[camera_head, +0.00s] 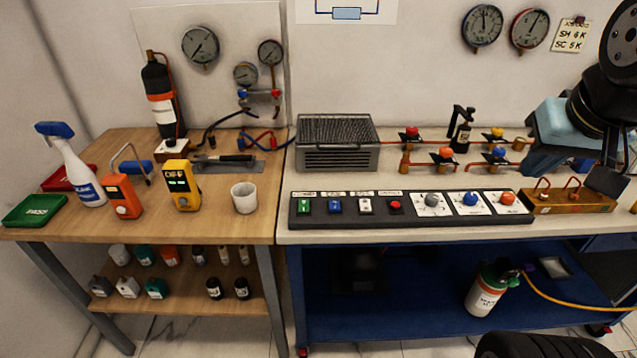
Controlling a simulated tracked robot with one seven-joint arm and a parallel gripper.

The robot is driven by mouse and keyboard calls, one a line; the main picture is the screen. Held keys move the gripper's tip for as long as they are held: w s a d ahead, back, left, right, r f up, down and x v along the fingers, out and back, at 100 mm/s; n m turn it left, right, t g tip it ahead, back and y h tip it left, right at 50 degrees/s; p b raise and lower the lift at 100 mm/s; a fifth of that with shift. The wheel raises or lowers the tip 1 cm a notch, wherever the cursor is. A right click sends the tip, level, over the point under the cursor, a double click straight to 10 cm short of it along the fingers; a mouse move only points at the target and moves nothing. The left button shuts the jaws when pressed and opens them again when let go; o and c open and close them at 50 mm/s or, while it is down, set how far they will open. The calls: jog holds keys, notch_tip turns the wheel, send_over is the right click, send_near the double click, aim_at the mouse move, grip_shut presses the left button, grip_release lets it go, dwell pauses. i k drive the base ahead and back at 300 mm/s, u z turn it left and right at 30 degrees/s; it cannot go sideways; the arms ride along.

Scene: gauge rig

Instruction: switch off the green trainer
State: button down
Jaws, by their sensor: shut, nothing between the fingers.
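A long black control panel (412,207) lies along the front of the right-hand bench. At its left end is a green switch (303,207) with a small label above it. A blue switch (335,207), a white switch (365,206) and a red button (396,207) follow to its right. Three knobs on white plates fill the right part. I cannot read the labels or the switch positions. My gripper (606,184) is at the far right, shut and empty, right of the panel and well away from the green switch. My arm hides part of the bench there.
A grey metal unit with a grille (337,146) stands behind the panel's left end. Copper piping with coloured valves (445,155) runs behind its right part. A white cup (245,198) stands on the wooden bench (225,225).

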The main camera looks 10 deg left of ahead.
aim_at(304, 204)
jog(key=u, duration=0.05)
jog(key=k, duration=1)
jog(key=u, duration=0.4)
jog(key=i, duration=1)
